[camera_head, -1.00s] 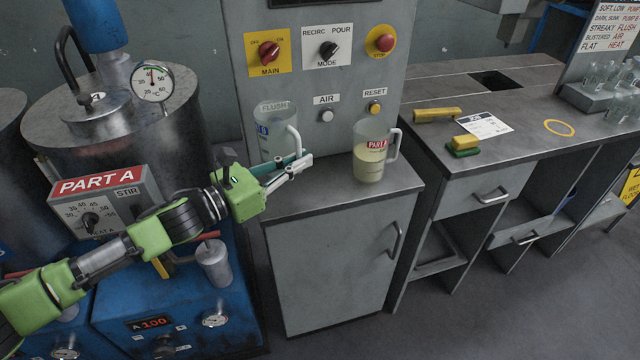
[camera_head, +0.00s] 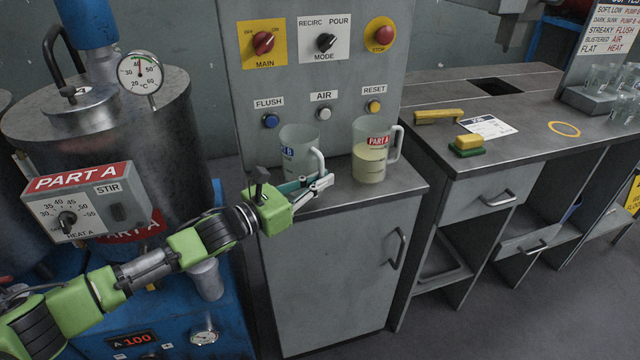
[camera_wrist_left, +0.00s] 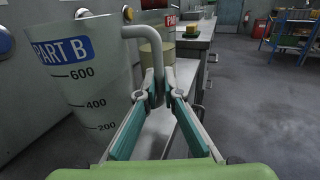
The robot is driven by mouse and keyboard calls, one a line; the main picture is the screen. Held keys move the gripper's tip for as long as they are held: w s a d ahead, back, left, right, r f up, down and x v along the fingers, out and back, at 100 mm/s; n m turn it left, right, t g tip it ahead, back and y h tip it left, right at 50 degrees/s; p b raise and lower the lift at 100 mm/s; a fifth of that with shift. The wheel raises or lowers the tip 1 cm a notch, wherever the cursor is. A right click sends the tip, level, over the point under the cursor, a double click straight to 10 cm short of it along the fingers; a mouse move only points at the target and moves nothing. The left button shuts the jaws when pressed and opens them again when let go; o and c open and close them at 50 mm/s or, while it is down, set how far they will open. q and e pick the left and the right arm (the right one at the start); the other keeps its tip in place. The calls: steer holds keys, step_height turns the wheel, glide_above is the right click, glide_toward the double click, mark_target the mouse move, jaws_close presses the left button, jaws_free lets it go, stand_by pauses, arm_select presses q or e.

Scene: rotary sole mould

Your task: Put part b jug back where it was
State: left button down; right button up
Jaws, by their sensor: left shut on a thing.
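The part B jug (camera_head: 298,150) is a clear measuring jug with a blue label and a pale handle, over the grey cabinet top beneath the control panel. It looks upright and empty. My left gripper (camera_head: 322,181) is shut on its handle. In the left wrist view the jug (camera_wrist_left: 88,80) fills the left side, and the fingers of my left gripper (camera_wrist_left: 158,92) close on the handle. I cannot tell whether the jug's base touches the cabinet top. The part A jug (camera_head: 369,165), holding pale yellow liquid, stands just to its right. My right gripper is not in view.
The cabinet top (camera_head: 345,198) has a narrow bare strip in front of the jugs. The panel with knobs and buttons (camera_head: 297,84) rises right behind them. The part A tank (camera_head: 110,120) stands to the left. A workbench (camera_head: 440,128) with a yellow-green block (camera_head: 467,145) is to the right.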

arm_select(q)
steer(key=shift+f, duration=0.2)
steer(key=c, duration=2.2)
jaws_free()
steer(key=shift+r, duration=0.15)
steer(key=shift+r, duration=0.25)
steer(key=shift+p+v, duration=0.7)
steer(key=shift+v, duration=5.3)
steer(key=shift+s+d+f, duration=0.1)
steer(key=shift+f, duration=0.1)
